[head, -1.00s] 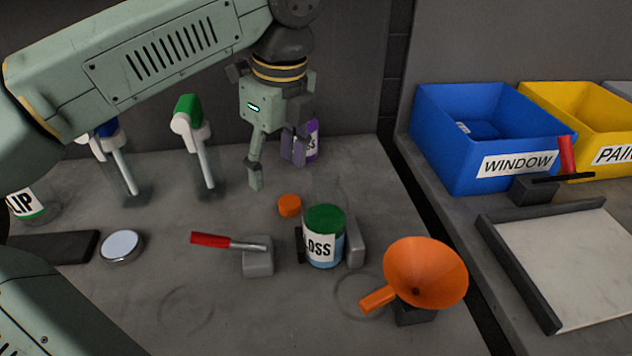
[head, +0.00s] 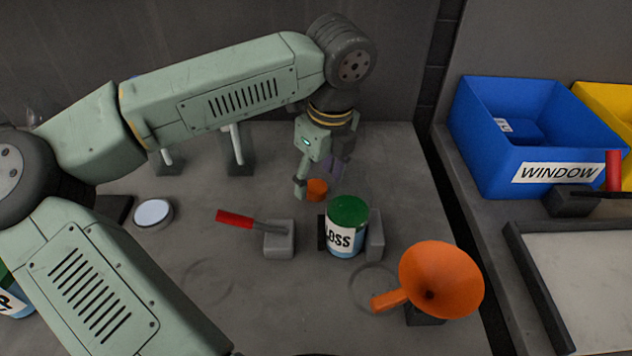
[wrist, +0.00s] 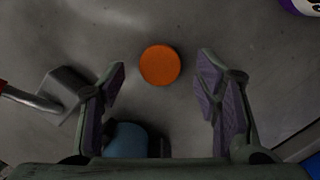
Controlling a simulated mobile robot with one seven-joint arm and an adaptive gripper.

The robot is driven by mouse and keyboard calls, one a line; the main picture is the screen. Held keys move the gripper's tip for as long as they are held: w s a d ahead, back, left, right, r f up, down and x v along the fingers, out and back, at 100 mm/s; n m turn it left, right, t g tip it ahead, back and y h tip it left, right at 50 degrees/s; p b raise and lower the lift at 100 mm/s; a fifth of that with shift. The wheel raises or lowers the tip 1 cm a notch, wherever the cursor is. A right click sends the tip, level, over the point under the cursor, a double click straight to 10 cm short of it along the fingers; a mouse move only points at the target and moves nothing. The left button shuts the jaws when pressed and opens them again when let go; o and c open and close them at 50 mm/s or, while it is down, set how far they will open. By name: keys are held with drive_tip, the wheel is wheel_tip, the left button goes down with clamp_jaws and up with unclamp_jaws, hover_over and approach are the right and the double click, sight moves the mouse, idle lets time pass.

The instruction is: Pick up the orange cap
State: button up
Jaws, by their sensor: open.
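The orange cap (head: 317,189) is a small round disc lying on the grey bench behind the green-lidded jar. In the wrist view the cap (wrist: 160,65) lies just beyond the fingertips, roughly midway between them. My gripper (head: 319,186) is open and empty, pointing down at the cap, with one finger on its left and the other behind it in the head view. In the wrist view my gripper (wrist: 161,75) shows its purple-padded fingers spread wide, with neither touching the cap.
The green-lidded jar (head: 347,228) stands in a holder close in front of the cap. A red-handled tool (head: 236,219) rests on a grey block to the left. An orange funnel (head: 440,280) stands front right. A blue bin (head: 480,140) is at the right.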

drive_tip(key=shift+w+a+f, duration=0.1)
drive_tip(key=shift+a+f, duration=0.05)
drive_tip(key=shift+f, duration=0.7)
drive_tip(key=shift+c, duration=0.2)
drive_tip(key=c, duration=0.8)
